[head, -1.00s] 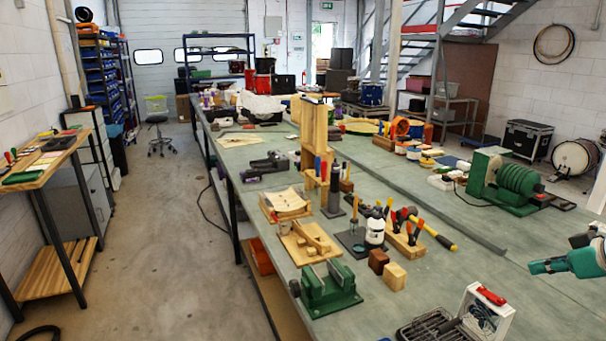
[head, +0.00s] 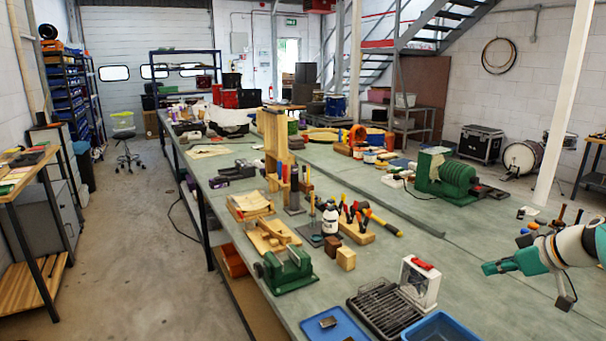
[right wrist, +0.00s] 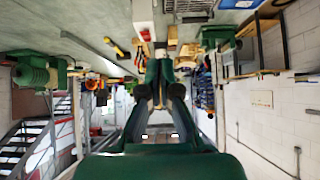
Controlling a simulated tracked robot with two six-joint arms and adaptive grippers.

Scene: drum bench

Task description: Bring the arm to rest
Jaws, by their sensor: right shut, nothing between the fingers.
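My right arm comes in from the right edge of the head view, with a white link and a teal gripper (head: 488,268). The gripper is over the right part of the grey-green bench (head: 400,240), pointing left. Its fingers are together with nothing between them. In the right wrist view the dark green fingers (right wrist: 160,70) also show close together and empty. The picture there looks upside down, with the bench at the top. My left gripper is not in view.
A white box with a red handle (head: 420,282), a black rack (head: 382,308), a blue tray (head: 335,326) and a blue bin (head: 440,328) are left of and in front of the gripper. A green vise (head: 288,270) stands at the bench edge. Bare bench lies around the gripper.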

